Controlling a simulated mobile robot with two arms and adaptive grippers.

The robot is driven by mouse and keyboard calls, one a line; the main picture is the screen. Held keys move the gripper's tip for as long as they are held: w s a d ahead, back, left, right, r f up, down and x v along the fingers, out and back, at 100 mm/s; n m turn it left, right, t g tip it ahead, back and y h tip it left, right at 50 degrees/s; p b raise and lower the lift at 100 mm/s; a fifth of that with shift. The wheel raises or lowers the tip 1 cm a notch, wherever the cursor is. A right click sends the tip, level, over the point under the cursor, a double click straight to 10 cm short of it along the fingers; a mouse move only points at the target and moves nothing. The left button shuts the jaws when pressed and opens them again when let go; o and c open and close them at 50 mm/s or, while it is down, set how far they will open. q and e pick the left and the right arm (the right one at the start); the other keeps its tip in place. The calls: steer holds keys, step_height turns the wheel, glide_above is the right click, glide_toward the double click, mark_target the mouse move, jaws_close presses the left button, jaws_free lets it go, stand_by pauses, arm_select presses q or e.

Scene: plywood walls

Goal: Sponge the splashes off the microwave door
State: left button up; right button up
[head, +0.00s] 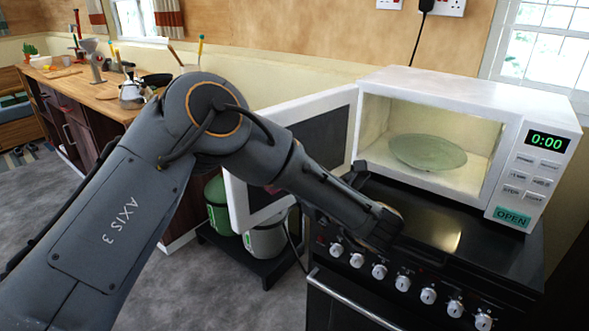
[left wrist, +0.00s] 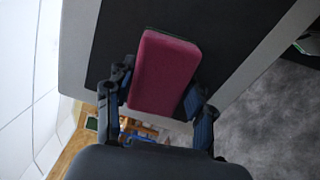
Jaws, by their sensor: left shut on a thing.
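The white microwave (head: 470,105) stands on the black stove with its door (head: 240,205) swung open to the left. The door has a pale frame and a dark panel, partly hidden by my left arm. My left gripper (head: 357,176) is beside the door, in front of the microwave's left side. In the left wrist view the gripper (left wrist: 160,98) is shut on a dark pink sponge (left wrist: 165,72). The sponge is in front of the door's dark panel (left wrist: 235,40); I cannot tell whether they touch. No splashes can be made out. My right gripper is not in view.
A greenish glass plate (head: 428,152) lies inside the microwave. The stove top (head: 450,225) is clear, with knobs along its front. Green and grey bins (head: 265,240) stand on a low black stand behind the door. A wooden counter (head: 100,90) with kitchenware runs along the left.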

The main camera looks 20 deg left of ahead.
arm_select(q)
steer(key=shift+s+a, duration=0.15)
steer(key=b+v, duration=0.1)
steer(key=v, duration=0.5)
stand_by(0.5)
steer(key=shift+b+v, duration=0.45)
steer(key=shift+v, duration=1.05)
